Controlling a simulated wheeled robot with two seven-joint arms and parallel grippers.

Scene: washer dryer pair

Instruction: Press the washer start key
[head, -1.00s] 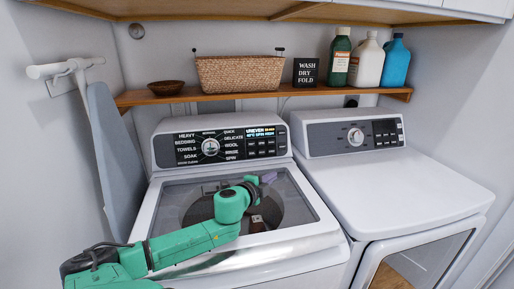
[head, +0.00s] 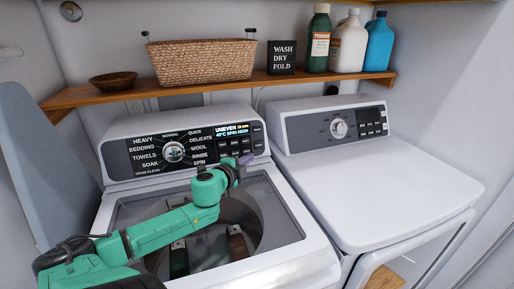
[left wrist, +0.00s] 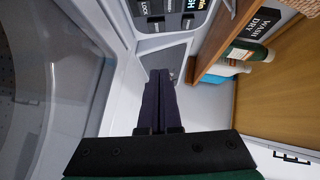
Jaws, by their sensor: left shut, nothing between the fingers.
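The washer (head: 285,258) stands on the left of the pair, with a dark control panel (head: 120,160) across its raised back. A round dial (head: 173,152) is in the middle of the panel, and a lit display (head: 233,133) is to its right. Small dark keys (head: 228,149) sit under the display; I cannot read which is the start key. My left gripper (head: 246,159) is shut and empty, at the panel's lower right edge near the keys. In the left wrist view, its dark fingers (left wrist: 160,75) point at the panel; contact cannot be told. My right gripper is out of view.
The dryer (head: 385,185) stands close on the right. A wooden shelf (head: 290,79) runs above both panels, with a basket (head: 203,62), a bowl (head: 112,82), a sign (head: 281,58) and bottles (head: 348,42). An ironing board (head: 35,160) leans at the left.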

